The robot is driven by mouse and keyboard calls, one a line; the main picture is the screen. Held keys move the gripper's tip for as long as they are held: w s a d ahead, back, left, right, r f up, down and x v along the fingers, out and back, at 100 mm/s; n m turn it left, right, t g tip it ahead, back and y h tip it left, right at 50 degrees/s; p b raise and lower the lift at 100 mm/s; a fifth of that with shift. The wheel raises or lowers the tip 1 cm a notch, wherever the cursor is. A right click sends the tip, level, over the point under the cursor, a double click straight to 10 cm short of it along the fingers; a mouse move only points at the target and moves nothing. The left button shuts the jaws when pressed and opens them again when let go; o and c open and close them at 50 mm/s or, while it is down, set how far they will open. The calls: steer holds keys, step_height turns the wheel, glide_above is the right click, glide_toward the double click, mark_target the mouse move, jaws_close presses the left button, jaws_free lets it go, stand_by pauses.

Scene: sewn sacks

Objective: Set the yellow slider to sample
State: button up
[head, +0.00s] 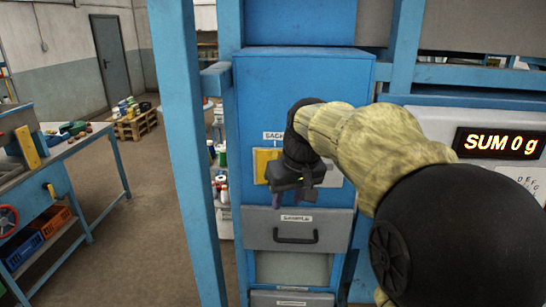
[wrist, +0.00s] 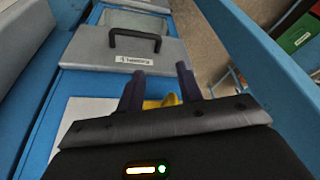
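The yellow slider (head: 264,162) sits on a pale plate (head: 333,178) on the front of the blue cabinet (head: 300,75), partly hidden by my gripper. My gripper (head: 292,198) is in front of the plate, over the slider's right side, with its two fingers spread and pointing down. In the wrist view, a bit of the yellow slider (wrist: 164,101) shows between the dark fingers of my gripper (wrist: 160,74). I cannot tell whether they touch it. A small label (head: 273,136) above the slider is partly covered, and its wording is unclear.
A grey drawer (head: 262,232) with a black handle (head: 295,237) is below the plate. A blue post (head: 180,140) stands left of the cabinet. A display (head: 500,143) reading "SUM 0 g" is at right. A workbench (head: 70,150) is at far left, with open floor between.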

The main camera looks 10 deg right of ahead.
step_height(320, 180, up, 18)
steer(key=n+p, duration=0.1)
steer(key=p, duration=0.3)
steer(key=shift+n, duration=0.3)
steer(key=shift+w+d+f, duration=0.1)
steer(key=shift+f, duration=0.15)
steer(key=p+x, duration=0.1)
steer(key=x, duration=0.4)
steer(key=p+x, duration=0.1)
steer(key=x, duration=0.5)
steer(key=p+x, duration=0.1)
steer(key=x, duration=0.5)
steer(key=shift+w+a+r+p, duration=0.1)
steer(key=shift+w+a+p, duration=0.25)
steer(key=shift+w, duration=0.1)
jaws_close()
